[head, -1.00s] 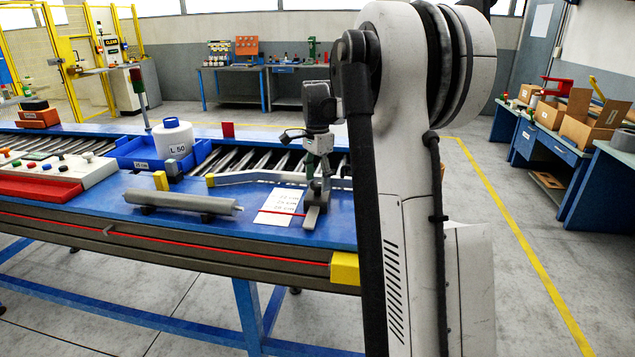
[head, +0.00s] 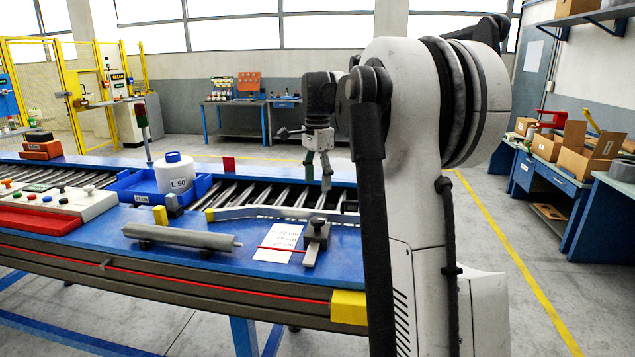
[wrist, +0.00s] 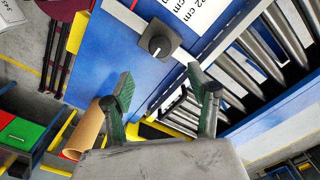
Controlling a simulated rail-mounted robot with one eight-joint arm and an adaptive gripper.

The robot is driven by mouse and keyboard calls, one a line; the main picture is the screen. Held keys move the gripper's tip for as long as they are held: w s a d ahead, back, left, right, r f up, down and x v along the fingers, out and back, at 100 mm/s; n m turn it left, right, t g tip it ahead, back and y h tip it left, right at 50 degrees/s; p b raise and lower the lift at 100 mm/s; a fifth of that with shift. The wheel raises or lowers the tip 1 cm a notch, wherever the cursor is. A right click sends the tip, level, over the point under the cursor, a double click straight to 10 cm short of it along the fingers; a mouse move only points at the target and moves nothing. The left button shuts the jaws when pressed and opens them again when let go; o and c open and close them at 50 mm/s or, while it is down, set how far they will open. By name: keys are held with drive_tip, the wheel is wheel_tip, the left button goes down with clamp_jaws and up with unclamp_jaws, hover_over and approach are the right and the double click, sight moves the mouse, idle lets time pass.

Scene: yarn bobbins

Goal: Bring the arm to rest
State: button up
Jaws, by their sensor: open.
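My gripper (head: 318,172) hangs open and empty above the right end of the blue conveyor table (head: 190,222). Its fingers point down, and behind them are the metal rollers. The knob (wrist: 156,44) shows beyond the fingertips there.
A white sheet with sizes (head: 278,242) and a grey roller bar (head: 180,236) lie on the table. A blue workbench with cardboard boxes (head: 575,165) is at the right. Open floor lies between.

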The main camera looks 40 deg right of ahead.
drive_tip(key=shift+a, duration=0.1)
drive_tip(key=s+a+r+n+t, duration=0.1)
drive_tip(key=s+a+n+t, duration=0.1)
drive_tip(key=s+a+n, duration=0.6)
drive_tip(key=s+a+n+t, duration=0.1)
drive_tip(key=s+a, duration=0.2)
drive_tip(key=a, duration=0.9)
drive_tip(key=s+a+f+n+t, duration=0.2)
drive_tip(key=s+a+f+n, duration=0.3)
drive_tip(key=s, duration=0.3)
drive_tip(key=s+a+f+n+t, duration=0.2)
drive_tip(key=s+a+f+n, duration=0.2)
drive_tip(key=s+a+f, duration=0.2)
drive_tip(key=s+a, duration=0.2)
drive_tip(key=s, duration=0.1)
drive_tip(key=shift+a+f+n, duration=0.25)
drive_tip(key=shift+f+n, duration=0.05)
drive_tip(key=shift+n, duration=0.1)
